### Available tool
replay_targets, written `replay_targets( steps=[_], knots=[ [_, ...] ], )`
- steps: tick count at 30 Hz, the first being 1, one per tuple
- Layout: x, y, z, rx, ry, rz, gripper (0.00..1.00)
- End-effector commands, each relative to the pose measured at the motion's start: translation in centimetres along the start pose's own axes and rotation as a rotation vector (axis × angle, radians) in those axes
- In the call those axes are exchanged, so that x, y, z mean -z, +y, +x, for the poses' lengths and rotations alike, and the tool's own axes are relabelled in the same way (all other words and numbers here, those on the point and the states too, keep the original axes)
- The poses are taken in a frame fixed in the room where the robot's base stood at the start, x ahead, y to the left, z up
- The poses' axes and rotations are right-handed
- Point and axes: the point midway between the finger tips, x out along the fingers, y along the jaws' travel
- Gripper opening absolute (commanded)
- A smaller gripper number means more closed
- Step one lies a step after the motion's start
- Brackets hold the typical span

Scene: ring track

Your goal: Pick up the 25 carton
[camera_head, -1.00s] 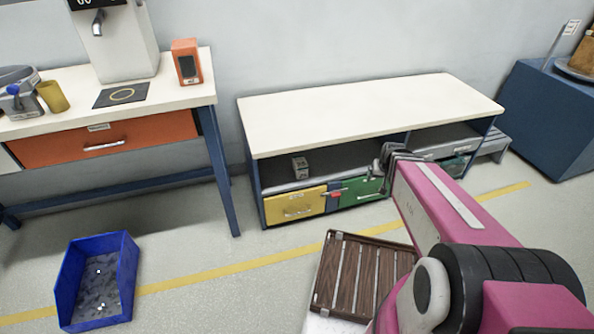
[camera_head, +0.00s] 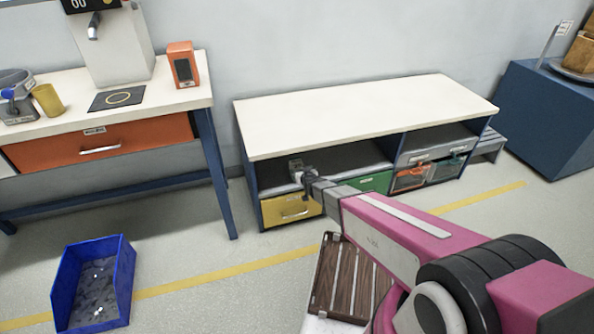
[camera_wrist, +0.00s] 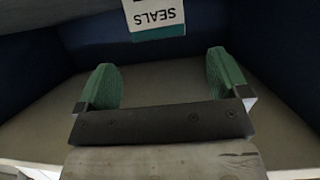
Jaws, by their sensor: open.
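A small pale carton (camera_head: 296,164) stands inside the left bay of the low bench, partly hidden by my gripper (camera_head: 308,181). In the wrist view the carton (camera_wrist: 155,16) shows at the top edge, with a white label reading SEALS upside down and a teal strip; no number 25 is readable. My gripper (camera_wrist: 160,72) is open with its two green-padded fingers apart. Nothing shows between the fingers. The carton is beyond the fingertips, roughly centred between them, and looks apart from them.
The low bench (camera_head: 360,110) has a white top above the bay. A yellow drawer (camera_head: 290,209) and a green drawer (camera_head: 375,183) sit below the shelf. Dark bay walls (camera_wrist: 30,65) flank my gripper. A blue bin (camera_head: 125,275) stands on the floor at left.

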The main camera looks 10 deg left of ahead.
Motion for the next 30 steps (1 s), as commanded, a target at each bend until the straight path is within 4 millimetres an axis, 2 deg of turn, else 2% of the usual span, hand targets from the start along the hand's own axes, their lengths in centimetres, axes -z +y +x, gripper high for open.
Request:
replay_targets(
  steps=[1,4,13,21,30],
  knots=[
    [-0.1,0.0,1.2,0.000,0.000,0.000,0.94],
    [-0.1,0.0,2.8,0.000,0.000,0.000,0.94],
    [-0.1,0.1,4.8,-0.001,-0.002,0.000,0.94],
    [-0.4,0.0,8.6,-0.001,-0.002,0.000,0.94],
    [-0.3,0.0,9.0,-0.001,-0.003,0.000,0.94]
  ],
)
